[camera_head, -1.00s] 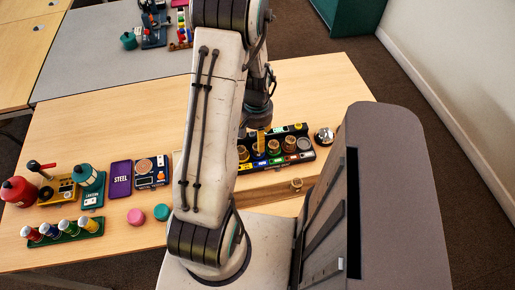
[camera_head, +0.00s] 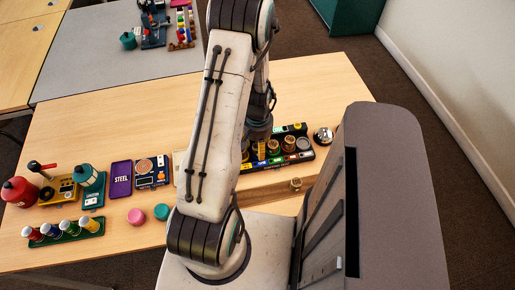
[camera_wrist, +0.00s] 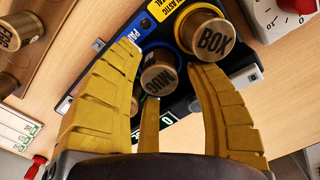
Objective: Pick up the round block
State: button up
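Several brass round blocks with dark lettering sit in a black sorting tray (camera_wrist: 185,106). In the wrist view, the block marked MUG (camera_wrist: 160,72) is between my gripper's (camera_wrist: 163,62) spread yellow fingers, with no clear grip on it. The block marked BOX (camera_wrist: 206,32) is just beyond the right fingertip. Another brass block is partly hidden behind the left finger. A further brass block (camera_wrist: 18,36) stands on a wooden strip at the upper left; it also shows in the head view (camera_head: 295,184). In the head view my arm hides most of the gripper over the tray.
Pink (camera_head: 135,216) and teal (camera_head: 161,212) discs lie on the table (camera_head: 105,240) left of my arm. A purple STEEL card (camera_head: 120,180), a green rack (camera_head: 67,231) and a red bottle (camera_head: 19,191) are further left. A silver-domed object (camera_head: 323,136) stands right of the tray.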

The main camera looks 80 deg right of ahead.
jog(key=c, duration=0.7)
jog(key=shift+r, duration=0.1)
